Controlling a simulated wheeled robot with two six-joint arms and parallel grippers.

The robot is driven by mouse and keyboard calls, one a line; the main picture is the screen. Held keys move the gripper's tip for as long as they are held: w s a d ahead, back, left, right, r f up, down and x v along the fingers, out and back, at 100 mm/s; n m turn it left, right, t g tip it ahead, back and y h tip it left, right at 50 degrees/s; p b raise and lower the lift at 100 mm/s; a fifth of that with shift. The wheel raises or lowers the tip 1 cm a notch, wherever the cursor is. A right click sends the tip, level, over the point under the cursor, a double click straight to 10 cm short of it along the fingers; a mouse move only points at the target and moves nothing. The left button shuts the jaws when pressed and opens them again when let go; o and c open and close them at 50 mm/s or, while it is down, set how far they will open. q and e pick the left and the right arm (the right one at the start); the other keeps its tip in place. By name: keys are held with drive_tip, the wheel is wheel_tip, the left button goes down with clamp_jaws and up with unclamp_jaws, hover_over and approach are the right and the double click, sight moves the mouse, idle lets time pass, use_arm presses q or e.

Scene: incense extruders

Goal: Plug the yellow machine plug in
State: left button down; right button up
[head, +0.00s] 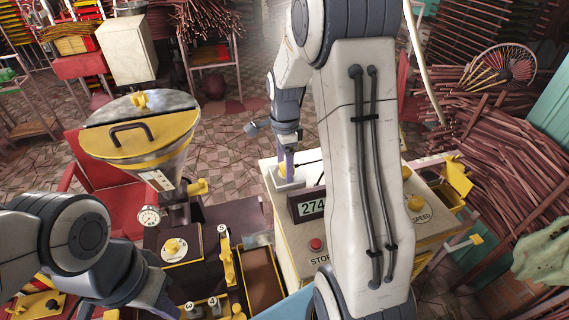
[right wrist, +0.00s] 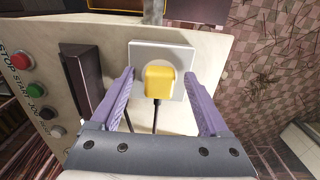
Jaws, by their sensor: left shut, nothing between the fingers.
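The yellow plug (right wrist: 159,82) sits at the middle of the square white socket plate (right wrist: 178,53), with a dark cord hanging from it. How deep its pins are in the socket is hidden. My right gripper (right wrist: 160,88) is open, one purple finger on each side of the plug with a gap to it. In the head view my right gripper (head: 289,165) points down at the socket plate (head: 288,181), and the plug's yellow top (head: 283,170) shows beside the finger. My left gripper (head: 165,300) is low at the left, shut and empty, its fingertips hard to make out.
The cream control box (head: 288,232) carries a 274 display (head: 311,207), a red stop button (head: 316,244) and a yellow speed knob (head: 415,203). A yellow-lidded hopper (head: 140,135) stands at the left. Bundles of incense sticks (head: 500,140) fill the right side.

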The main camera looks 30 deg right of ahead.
wheel_tip(320, 180, up, 10)
drive_tip(key=b, duration=0.1)
drive_tip(key=shift+r+b, duration=0.25)
drive_tip(key=shift+b, duration=0.15)
idle(0.5)
drive_tip(key=s+a+f+n, duration=0.1)
drive_tip(key=s+a+n, duration=0.4)
drive_tip(key=a, duration=0.4)
drive_tip(key=s+a+f+n, duration=0.1)
drive_tip(key=s+a+n, duration=0.2)
drive_tip(key=a+n, duration=0.55)
drive_tip(key=s+a+f+n, duration=0.2)
drive_tip(key=s+a+n, duration=0.1)
drive_tip(key=s+n, duration=0.4)
drive_tip(key=s+a+f+n+y+b, duration=0.1)
drive_tip(key=s+a+f+n, duration=0.2)
drive_tip(key=s+n, duration=0.4)
drive_tip(key=shift+s+a, duration=0.6)
drive_tip(key=shift+s, duration=0.4)
